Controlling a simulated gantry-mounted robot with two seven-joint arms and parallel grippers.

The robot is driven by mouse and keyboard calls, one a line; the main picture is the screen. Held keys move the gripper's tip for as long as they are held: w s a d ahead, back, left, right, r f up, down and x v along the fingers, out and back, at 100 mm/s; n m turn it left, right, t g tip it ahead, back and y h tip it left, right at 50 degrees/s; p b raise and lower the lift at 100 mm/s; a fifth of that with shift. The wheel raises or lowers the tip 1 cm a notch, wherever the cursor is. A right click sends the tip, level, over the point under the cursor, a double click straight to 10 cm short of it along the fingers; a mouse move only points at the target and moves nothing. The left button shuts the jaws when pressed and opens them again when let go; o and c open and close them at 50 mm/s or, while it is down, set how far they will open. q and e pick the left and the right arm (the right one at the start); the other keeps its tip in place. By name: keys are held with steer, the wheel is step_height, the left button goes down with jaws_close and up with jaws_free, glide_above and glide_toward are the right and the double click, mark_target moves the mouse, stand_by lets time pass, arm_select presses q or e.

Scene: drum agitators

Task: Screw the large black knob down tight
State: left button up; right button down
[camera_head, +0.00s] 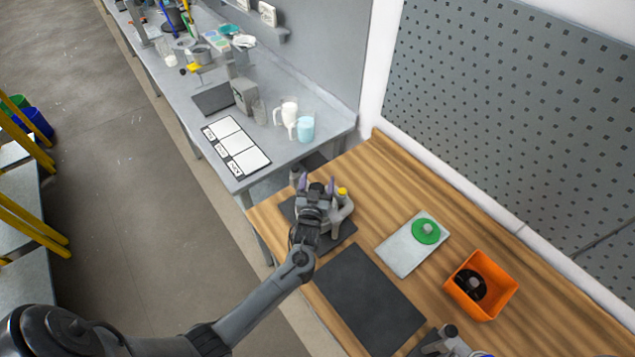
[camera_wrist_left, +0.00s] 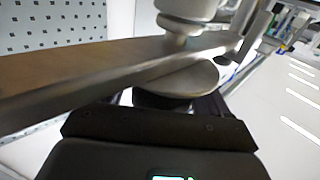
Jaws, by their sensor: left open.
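My left gripper (camera_head: 317,184) is open and reaches over a grey metal stand (camera_head: 342,212) on a dark base at the far left end of the wooden table. A small dark knob-like part (camera_head: 296,174) shows just left of the fingers; I cannot tell whether it is the large black knob. A yellow cap (camera_head: 342,191) is right of the fingers. In the left wrist view a grey metal bar (camera_wrist_left: 110,72) and a round grey disc (camera_wrist_left: 180,80) lie close ahead.
A dark mat (camera_head: 368,300) lies in front. A pale plate (camera_head: 400,252) with a green disc (camera_head: 426,231) lies right of the stand. An orange bin (camera_head: 497,300) holds a black round part (camera_head: 470,285). A pegboard wall rises behind; a grey bench stands beyond.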

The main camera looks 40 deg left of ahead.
arm_select(q)
steer(key=c, duration=1)
steer(key=shift+m+h, duration=0.3)
steer(key=shift+h, duration=0.1)
